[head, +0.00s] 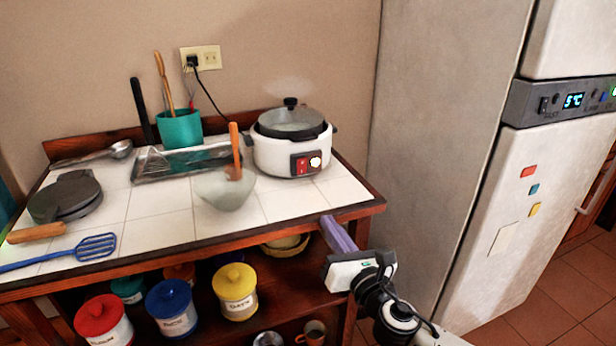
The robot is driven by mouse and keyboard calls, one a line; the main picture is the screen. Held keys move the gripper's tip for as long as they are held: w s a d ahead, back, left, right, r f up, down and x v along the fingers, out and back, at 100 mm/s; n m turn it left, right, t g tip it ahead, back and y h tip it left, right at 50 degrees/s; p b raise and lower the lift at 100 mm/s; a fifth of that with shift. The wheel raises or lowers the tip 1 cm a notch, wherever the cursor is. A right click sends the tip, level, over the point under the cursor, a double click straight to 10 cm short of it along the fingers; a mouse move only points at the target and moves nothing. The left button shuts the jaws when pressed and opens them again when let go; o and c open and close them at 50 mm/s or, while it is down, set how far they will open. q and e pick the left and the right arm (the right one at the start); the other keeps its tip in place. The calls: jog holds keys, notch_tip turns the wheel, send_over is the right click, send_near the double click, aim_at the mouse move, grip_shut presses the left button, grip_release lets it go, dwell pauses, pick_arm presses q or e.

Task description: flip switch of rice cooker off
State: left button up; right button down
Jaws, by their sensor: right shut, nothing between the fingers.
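The white rice cooker (280,153) stands at the back right of the tiled counter, its dark lid with a black knob on top. A red switch (302,165) and a round light-coloured dial sit on the dark panel on its front. My right gripper (334,226) is at the counter's front edge, below and to the right of the switch. Its purple fingers are together and empty, apart from the cooker. My left gripper is not in view.
A glass bowl (226,192) with a wooden-handled tool stands left of the switch. A teal utensil cup (180,129) and tray (187,160) are further left. The fridge (450,150) rises at the right. Tiles before the cooker are clear.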

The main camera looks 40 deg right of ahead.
aim_at(303, 163)
jog(key=r+n, duration=0.2)
jog(key=r+t, duration=0.1)
jog(key=shift+w+d+r+n+h, duration=0.3)
jog(key=shift+w+d+r+n, duration=0.05)
jog(key=shift+r+n, duration=0.05)
jog(key=x, duration=1.4)
jog(key=shift+p, duration=0.3)
jog(key=shift+w, duration=0.1)
